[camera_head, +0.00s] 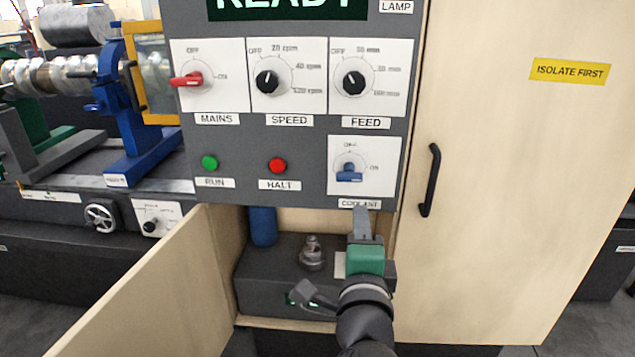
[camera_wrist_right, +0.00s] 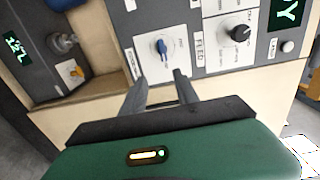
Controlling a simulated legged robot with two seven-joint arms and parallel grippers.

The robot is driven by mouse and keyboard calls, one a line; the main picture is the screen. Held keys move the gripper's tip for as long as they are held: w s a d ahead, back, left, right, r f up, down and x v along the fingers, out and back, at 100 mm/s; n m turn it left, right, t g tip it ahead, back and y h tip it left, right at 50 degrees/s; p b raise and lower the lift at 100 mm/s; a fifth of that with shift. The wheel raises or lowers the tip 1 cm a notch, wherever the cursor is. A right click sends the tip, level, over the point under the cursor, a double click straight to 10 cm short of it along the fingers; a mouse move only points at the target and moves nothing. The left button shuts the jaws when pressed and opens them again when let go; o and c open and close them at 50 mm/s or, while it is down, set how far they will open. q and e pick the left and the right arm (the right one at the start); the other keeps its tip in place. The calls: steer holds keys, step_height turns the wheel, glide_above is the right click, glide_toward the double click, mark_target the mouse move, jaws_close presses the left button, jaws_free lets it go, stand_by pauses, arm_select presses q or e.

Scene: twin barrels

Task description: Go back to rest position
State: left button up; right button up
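My right gripper (camera_head: 361,210) reaches up from below in the head view, its fingers just under the blue coolant knob (camera_head: 349,175). In the right wrist view its two fingers (camera_wrist_right: 161,77) stand apart with nothing between them, so it is open. The coolant knob (camera_wrist_right: 163,47) shows just beyond the fingertips, apart from them. My left gripper is not in view. The control panel (camera_head: 290,140) carries a red mains lever, black speed and feed knobs, a green run button and a red halt button. Its display, cut off at the top, reads READY.
An open wooden door (camera_head: 150,290) swings out at lower left. Below the panel a dark box (camera_head: 265,285) with a metal fitting and a blue cylinder (camera_head: 263,226) sit in the cabinet. A closed door with a black handle (camera_head: 430,180) is right. A lathe stands left.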

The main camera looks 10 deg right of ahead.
step_height(320, 180, down, 21)
steer(key=s+a+n+g+y, duration=0.15)
steer(key=n+g+y, duration=0.45)
steer(key=n, duration=0.7)
steer(key=s+d+f+n+g+h, duration=0.1)
steer(key=s+d+f+n+g, duration=0.3)
steer(key=s+f+n+g, duration=0.65)
steer(key=s+r+m+t+p, duration=0.2)
steer(key=s+r+p, duration=0.1)
steer(key=r+p, duration=1.4)
steer(key=d+p, duration=0.1)
steer(key=p, duration=0.3)
steer(key=shift+s+r+p, duration=0.2)
steer(key=shift+r+p, duration=0.1)
steer(key=shift+r, duration=0.1)
steer(key=shift+m, duration=0.25)
